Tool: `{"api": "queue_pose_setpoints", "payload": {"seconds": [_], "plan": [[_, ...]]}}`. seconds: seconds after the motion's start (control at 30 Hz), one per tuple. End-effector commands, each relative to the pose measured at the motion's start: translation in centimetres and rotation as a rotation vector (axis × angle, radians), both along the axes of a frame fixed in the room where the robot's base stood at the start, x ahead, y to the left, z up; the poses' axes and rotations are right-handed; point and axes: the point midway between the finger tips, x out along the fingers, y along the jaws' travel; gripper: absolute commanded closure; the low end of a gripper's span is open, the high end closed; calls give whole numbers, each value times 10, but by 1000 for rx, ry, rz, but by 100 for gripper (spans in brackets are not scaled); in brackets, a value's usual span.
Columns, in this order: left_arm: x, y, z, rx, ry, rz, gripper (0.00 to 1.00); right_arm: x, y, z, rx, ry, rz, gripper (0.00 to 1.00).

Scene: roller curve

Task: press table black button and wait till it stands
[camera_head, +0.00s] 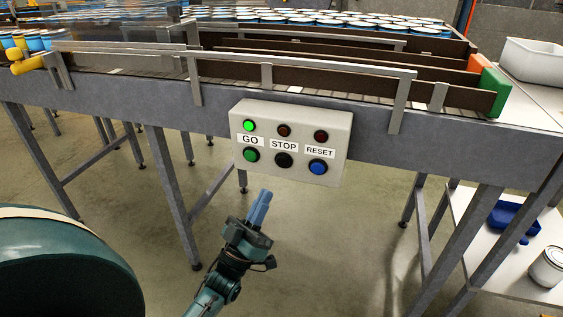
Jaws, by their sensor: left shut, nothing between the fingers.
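The black button (283,160) sits under the STOP label in the middle of a pale control box (339,124). The box is fixed to the front side of the grey conveyor table (370,133). A green button (251,155) is under GO, and a blue button (318,167) is under RESET. The green lamp (249,126) above GO is lit; the two red lamps look dark. My left gripper (260,204) is shut and empty. Its blue fingers point up toward the box, below the black button and apart from it. My right gripper is not in view.
Metal guide rails (266,76) run along the conveyor, with many blue-and-white cans (350,20) behind. A white bin (535,62) stands at the right. A lower shelf (480,235) holds a blue dustpan-like item (512,218) and a can (548,266). The floor before the box is clear.

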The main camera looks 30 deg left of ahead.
Motion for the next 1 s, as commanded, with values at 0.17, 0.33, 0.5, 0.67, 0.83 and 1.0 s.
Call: {"api": "queue_pose_setpoints", "payload": {"seconds": [0.17,0.33,0.5,0.67,0.83,1.0], "plan": [[0,0,0,0,0,0,100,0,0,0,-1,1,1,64],[6,1,-1,1,-1,0,100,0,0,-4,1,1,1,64],[25,6,-2,2,-2,2,100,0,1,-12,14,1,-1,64],[48,12,-3,0,-3,1,100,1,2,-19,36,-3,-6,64],[69,17,-3,2,-1,1,100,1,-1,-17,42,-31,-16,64],[81,19,-1,1,0,1,100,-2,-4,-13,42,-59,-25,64]]}}
